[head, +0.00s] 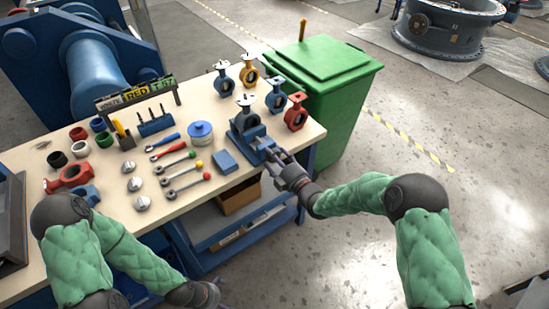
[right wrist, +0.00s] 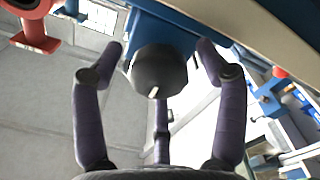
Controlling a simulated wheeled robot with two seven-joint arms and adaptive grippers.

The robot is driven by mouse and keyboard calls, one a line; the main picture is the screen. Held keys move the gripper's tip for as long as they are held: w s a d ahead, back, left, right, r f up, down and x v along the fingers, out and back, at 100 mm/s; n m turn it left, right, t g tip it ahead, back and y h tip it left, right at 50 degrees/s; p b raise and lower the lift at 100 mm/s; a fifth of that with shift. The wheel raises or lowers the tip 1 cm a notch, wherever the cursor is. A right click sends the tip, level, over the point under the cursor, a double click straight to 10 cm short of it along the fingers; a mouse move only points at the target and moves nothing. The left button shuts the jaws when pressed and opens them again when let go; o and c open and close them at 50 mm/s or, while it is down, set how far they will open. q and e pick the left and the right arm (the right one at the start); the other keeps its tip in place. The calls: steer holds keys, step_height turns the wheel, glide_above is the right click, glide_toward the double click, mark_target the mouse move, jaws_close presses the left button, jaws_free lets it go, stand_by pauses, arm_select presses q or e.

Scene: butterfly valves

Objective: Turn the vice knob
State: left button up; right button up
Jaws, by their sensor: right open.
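The blue vice (head: 252,139) stands at the right front edge of the workbench, with a butterfly valve on it. Its round black knob (right wrist: 160,72) fills the middle of the right wrist view, below the vice's blue body (right wrist: 170,24). My right gripper (head: 279,166) is open at the vice's front end. In the right wrist view, its two side fingers (right wrist: 159,50) stand left and right of the knob, with gaps visible, and a third finger shows below it. In the head view the gripper hides the knob. My left gripper (head: 207,293) is low at the bottom edge, its fingers unclear.
The workbench (head: 105,235) holds wrenches, coloured rings, round metal discs and a blue box (head: 225,161). Several butterfly valves stand at its far right, including a red one (head: 295,113). A green bin (head: 335,105) stands behind. The floor to the right is open.

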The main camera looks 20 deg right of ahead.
steer(key=c, duration=1.1)
steer(key=shift+c, duration=0.2)
